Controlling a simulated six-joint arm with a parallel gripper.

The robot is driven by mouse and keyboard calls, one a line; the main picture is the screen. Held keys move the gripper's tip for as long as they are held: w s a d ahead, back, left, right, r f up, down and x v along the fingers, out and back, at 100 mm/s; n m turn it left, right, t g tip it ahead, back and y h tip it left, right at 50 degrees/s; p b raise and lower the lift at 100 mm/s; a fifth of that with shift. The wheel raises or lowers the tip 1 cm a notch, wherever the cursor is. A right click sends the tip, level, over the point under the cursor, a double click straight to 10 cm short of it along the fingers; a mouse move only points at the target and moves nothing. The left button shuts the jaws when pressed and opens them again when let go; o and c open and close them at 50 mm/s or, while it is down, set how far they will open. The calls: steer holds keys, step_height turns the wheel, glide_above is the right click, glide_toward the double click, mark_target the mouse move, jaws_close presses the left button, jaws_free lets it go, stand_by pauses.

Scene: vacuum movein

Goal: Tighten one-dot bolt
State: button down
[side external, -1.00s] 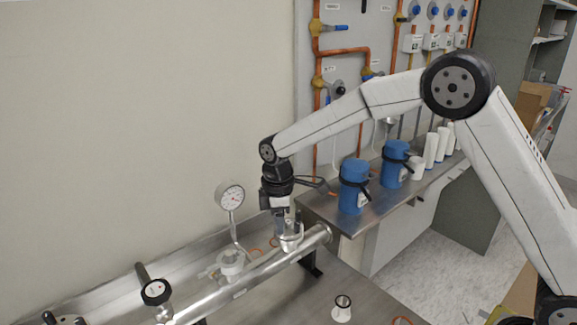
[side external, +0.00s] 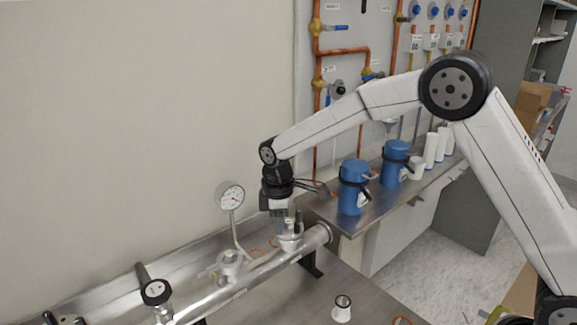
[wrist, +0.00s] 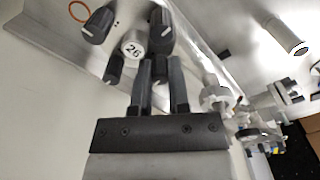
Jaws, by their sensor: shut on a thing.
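My gripper (side external: 281,228) points down over the upright flanged port (side external: 290,242) at the right end of the metal pipe. In the wrist view, my gripper (wrist: 160,64) has its two dark fingers around a narrow dark part, and a dark wing-like knob (wrist: 160,32) with a white line shows just beyond the fingertips. Another dark knob (wrist: 98,25) with a white line stands to the left. A pale round cap (wrist: 133,45) marked 26 sits between the knobs. The gripped part is mostly hidden by the fingers.
A dial gauge (side external: 230,196) stands left of my gripper on a thin stem. The metal pipe (side external: 262,272) runs to the lower left. Blue canisters (side external: 353,187) stand on the shelf to the right.

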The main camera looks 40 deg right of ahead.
steer(key=shift+m, duration=0.9)
steer(key=c, duration=0.9)
jaws_free()
steer(key=shift+r, duration=0.15)
steer(key=shift+r, duration=3.8)
